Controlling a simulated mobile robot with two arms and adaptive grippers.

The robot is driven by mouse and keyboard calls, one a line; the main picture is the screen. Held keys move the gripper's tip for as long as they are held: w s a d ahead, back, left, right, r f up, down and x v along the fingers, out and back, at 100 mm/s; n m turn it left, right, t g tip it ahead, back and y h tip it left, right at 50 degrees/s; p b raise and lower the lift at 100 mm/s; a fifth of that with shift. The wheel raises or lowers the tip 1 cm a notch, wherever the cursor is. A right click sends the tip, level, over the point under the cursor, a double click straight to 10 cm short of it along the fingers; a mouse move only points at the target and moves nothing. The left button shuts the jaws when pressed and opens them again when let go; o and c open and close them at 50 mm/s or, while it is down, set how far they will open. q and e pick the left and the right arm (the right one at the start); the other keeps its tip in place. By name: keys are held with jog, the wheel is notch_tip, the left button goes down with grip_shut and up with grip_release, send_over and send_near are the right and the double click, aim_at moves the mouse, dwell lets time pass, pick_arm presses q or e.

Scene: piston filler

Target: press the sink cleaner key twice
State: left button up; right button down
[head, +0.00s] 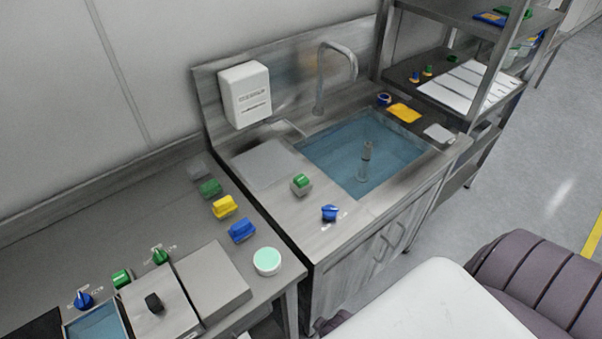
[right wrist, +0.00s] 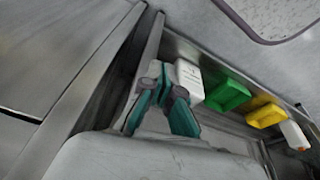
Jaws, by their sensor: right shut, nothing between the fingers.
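In the head view, a small green key (head: 301,181) sits on a grey base on the sink's front left steel top. A blue knob (head: 329,213) is just in front of it. I cannot read a label that tells which is the sink cleaner key. The sink basin (head: 315,147) holds bluish water and an upright grey cylinder (head: 366,158). My right gripper (right wrist: 164,82) shows in the right wrist view, with its teal fingers shut and empty. It is not in the head view, and I cannot tell how far it is from the key. My left gripper is in neither view.
A white dispenser (head: 245,94) and a curved faucet (head: 336,75) stand behind the sink. The left counter holds yellow (head: 224,207) and blue (head: 242,230) blocks and a round mint-topped pot (head: 267,261). A shelf rack (head: 383,40) stands at right. The right wrist view shows a green block (right wrist: 228,94).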

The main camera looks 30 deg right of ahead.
jog(key=w+a+r+n+t+y+p, duration=0.1)
jog(key=w+a+r, duration=0.15)
jog(key=r, duration=0.95)
jog(key=w+a+r+n+t+p, duration=0.15)
jog(key=w+r, duration=0.25)
jog(key=r, duration=0.8)
jog(key=w+a+r+n+y+p, duration=0.1)
jog(key=w+a+r+n+y, duration=0.2)
jog(key=w+r, duration=0.45)
jog(key=w+d+n, duration=0.2)
jog(key=w, duration=0.1)
jog(key=w+d+n, duration=0.1)
jog(key=w, duration=0.1)
jog(key=shift+w+d+t, duration=0.25)
jog(key=w+d+r+t+h, duration=0.1)
jog(key=w+d+r, duration=0.3)
jog(key=w+d, duration=0.3)
jog(key=w+d+r+t, duration=0.1)
jog(key=w+d+r, duration=0.2)
jog(key=d, duration=0.9)
jog(key=w, duration=0.3)
jog(key=shift+w+d+r+n+t+h, duration=0.15)
jog(key=shift+w+r+n+t+h, duration=0.2)
jog(key=shift+r+t+h, duration=0.05)
jog(key=shift+f, duration=0.15)
